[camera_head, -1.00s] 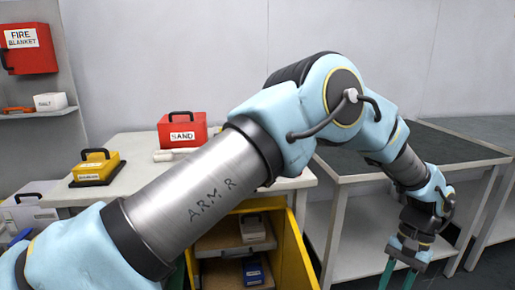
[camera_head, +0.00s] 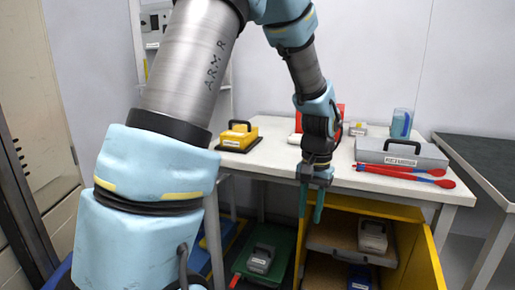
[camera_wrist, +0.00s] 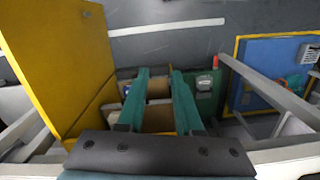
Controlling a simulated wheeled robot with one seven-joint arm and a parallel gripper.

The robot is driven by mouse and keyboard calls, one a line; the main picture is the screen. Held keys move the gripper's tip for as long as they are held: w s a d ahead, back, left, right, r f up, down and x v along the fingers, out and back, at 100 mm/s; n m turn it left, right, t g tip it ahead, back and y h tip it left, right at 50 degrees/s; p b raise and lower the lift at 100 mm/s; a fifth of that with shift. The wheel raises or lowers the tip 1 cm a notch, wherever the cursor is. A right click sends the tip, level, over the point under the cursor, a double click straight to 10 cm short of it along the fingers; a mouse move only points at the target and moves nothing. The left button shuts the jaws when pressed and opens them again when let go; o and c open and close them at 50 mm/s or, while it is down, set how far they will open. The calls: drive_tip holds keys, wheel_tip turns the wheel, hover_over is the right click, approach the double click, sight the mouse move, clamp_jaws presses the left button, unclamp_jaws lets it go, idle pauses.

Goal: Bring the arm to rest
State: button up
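My gripper (camera_head: 313,205) hangs with its green fingers pointing down, in front of the white table's front edge and by the open yellow cabinet. In the wrist view the two green fingers (camera_wrist: 159,98) stand apart with nothing between them, so it is open and empty. My arm crosses the left and middle of the head view and hides part of the table and most of the red box behind it.
The white table (camera_head: 275,150) holds a yellow case (camera_head: 238,137), a grey case (camera_head: 402,153) and red-blue tools (camera_head: 405,172). Below, the yellow cabinet (camera_head: 430,262) stands open with cases on its shelves. A dark-topped table (camera_head: 480,160) is at right.

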drive_tip(key=s+a+f+n+t+b, duration=0.1)
drive_tip(key=a+n, duration=0.2)
drive_tip(key=a, duration=0.9)
drive_tip(key=s+a+n+t+b, duration=0.1)
drive_tip(key=s+a+n+b, duration=0.15)
drive_tip(key=a, duration=0.95)
wheel_tip(320, 180, up, 16)
drive_tip(key=p, duration=1.7)
drive_tip(key=shift+w+r+h, duration=0.2)
drive_tip(key=shift+w+h, duration=0.1)
drive_tip(key=shift+w, duration=0.05)
drive_tip(key=shift+d+n, duration=0.1)
drive_tip(key=shift+n, duration=0.15)
